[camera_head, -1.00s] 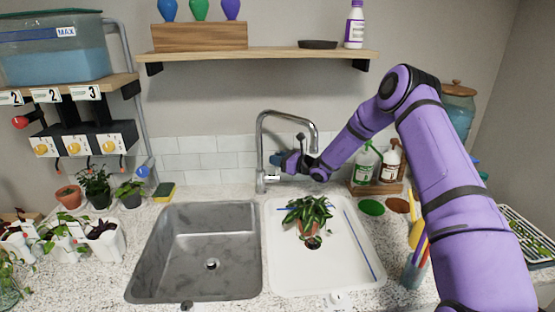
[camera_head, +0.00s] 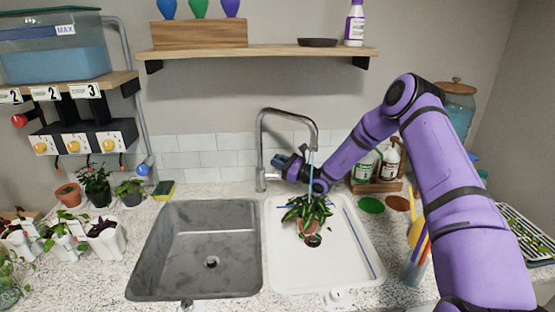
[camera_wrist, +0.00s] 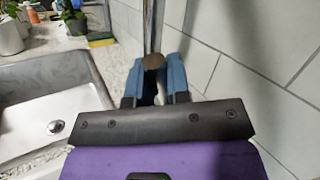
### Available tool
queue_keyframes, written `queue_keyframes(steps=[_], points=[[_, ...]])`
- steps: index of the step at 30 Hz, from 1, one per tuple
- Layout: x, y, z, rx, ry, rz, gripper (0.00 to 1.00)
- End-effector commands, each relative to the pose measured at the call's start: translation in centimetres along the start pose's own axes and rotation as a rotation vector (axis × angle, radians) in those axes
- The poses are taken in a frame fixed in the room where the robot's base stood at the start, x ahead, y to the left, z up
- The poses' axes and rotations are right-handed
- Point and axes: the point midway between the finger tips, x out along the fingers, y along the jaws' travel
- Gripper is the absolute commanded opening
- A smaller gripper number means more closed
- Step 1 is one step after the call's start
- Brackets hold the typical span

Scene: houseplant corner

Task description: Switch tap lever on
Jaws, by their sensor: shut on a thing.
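The chrome tap (camera_head: 259,148) stands behind the sinks, and its spout arches over the white basin. A thin pale-blue stream (camera_head: 310,168) runs from the spout down to the potted plant (camera_head: 309,222). My gripper (camera_head: 279,161) is beside the lower part of the tap post and hides the lever in the head view. In the wrist view, my blue fingers (camera_wrist: 158,75) are closed around the tap lever, whose rounded brownish end (camera_wrist: 153,62) shows between them. The tap post (camera_wrist: 150,22) rises just beyond.
A grey sink (camera_head: 205,240) lies left of the white basin (camera_head: 350,255). A tiled wall (camera_wrist: 245,50) is close to my gripper's right. Soap bottles (camera_head: 390,160) stand at right, and a yellow-green sponge (camera_head: 164,190) lies at left.

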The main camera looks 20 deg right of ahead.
Motion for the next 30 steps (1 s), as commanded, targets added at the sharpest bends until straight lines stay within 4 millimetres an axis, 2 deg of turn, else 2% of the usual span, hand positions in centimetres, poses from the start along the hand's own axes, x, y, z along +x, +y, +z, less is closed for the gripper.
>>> queue_keyframes(steps=[15,30], points=[[-1.6,2.2,-0.6,-0.257,-0.172,0.004,0.00],[-1.8,2.6,-0.7,-0.300,-0.199,0.007,0.00]])
